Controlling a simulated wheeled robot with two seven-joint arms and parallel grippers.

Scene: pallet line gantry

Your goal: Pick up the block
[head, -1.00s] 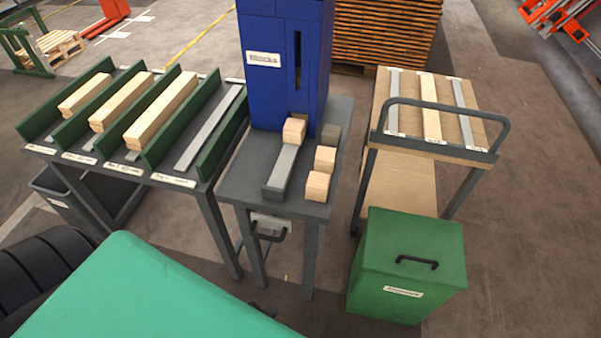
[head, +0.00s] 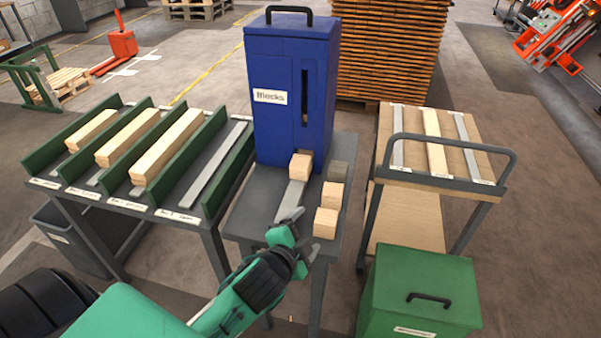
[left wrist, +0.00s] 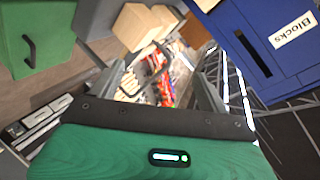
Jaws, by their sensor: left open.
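A pale wooden block (head: 301,166) sits at the foot of the blue dispenser (head: 291,95) labelled "Blocks", at the top of a light grey strip (head: 290,202). My left gripper (head: 297,235) is open and empty, near the table's front edge, to the left of and apart from the nearer block. In the left wrist view, wooden blocks (left wrist: 136,27) show beyond the jaws. My right gripper is out of view.
A rack (head: 200,160) with green dividers and wooden bars stands left of the dispenser table (head: 247,209). A cart with a rail handle (head: 440,139) stands right, with a green lidded box (head: 420,275) in front of it.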

